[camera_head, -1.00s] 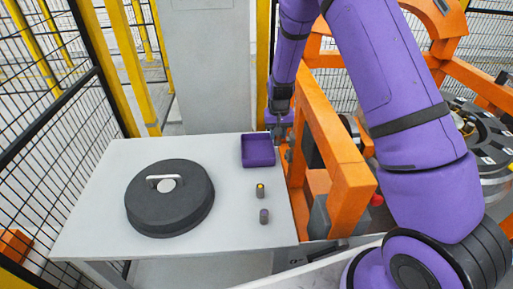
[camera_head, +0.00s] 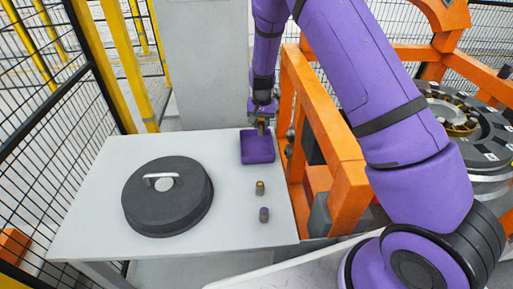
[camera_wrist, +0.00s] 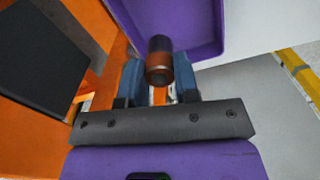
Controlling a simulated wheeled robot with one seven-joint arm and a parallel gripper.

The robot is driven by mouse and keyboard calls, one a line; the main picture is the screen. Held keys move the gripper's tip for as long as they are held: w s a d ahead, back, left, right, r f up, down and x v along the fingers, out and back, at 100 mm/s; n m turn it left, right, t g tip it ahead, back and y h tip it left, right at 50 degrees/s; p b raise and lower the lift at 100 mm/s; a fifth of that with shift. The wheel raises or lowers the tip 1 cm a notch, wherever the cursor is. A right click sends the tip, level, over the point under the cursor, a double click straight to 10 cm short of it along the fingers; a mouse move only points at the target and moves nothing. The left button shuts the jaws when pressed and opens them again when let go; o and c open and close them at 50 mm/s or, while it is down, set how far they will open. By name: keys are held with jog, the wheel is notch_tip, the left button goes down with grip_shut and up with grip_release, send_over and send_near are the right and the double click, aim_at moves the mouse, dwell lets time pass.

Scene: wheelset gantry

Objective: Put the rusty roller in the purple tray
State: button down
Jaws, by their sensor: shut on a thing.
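The purple tray (camera_head: 257,152) lies at the back right of the grey table, and part of it shows at the top of the wrist view (camera_wrist: 205,40). My gripper (camera_head: 261,122) is over the tray's back right part in the head view. In the head view the roller is small at the fingertips.
Two small dark rollers stand on the table, one with a yellow top (camera_head: 260,188) and one greyish (camera_head: 264,214). A large black lid (camera_head: 167,197) with a handle lies to the left. The orange frame (camera_head: 325,140) borders the table's right side.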

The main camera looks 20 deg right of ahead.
jog(key=shift+f, duration=0.35)
jog(key=c, duration=0.8)
grip_release()
notch_tip(320, 180, up, 11)
jog(key=shift+f, duration=0.1)
